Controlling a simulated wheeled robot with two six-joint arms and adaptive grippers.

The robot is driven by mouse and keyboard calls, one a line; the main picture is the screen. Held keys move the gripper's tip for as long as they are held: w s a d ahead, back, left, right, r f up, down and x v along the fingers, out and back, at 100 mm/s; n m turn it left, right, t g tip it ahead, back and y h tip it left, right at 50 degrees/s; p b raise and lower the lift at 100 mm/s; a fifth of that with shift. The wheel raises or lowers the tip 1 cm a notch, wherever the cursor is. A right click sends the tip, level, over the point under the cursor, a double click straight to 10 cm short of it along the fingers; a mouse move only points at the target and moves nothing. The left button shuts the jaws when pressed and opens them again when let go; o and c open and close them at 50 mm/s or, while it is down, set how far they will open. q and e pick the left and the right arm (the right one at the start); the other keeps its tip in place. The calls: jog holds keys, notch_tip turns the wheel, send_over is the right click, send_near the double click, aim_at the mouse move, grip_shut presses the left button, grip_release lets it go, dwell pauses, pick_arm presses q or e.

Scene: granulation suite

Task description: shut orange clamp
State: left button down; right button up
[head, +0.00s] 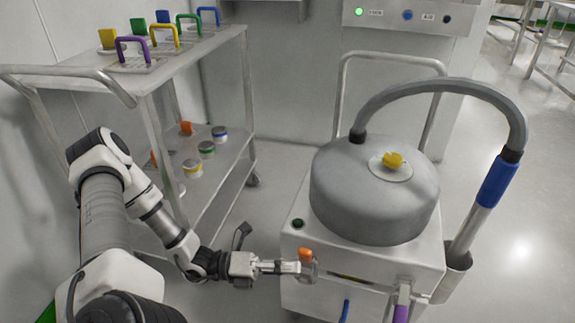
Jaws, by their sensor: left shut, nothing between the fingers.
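The orange clamp (306,255) sits at the front left of the white cabinet of a vacuum-like machine, below its grey drum. Its orange tab stands upright; I cannot tell how far the clamp is closed. My left gripper (298,267) reaches in from the left, shut and empty, with its fingertips right beside the clamp's base. I cannot tell whether they touch it. The fingers partly hide the lower part of the clamp. My right gripper is out of view.
The grey drum (365,205) has a yellow knob (393,160) on top and a hose (445,88) at right. Blue (345,312) and purple (401,314) handles are at the cabinet's front. A metal cart (205,50) with coloured handled items stands at left.

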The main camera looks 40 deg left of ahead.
pick_arm(q)
jog(key=shift+w+a+r+p, duration=0.15)
jog(key=shift+w+r+p, duration=0.15)
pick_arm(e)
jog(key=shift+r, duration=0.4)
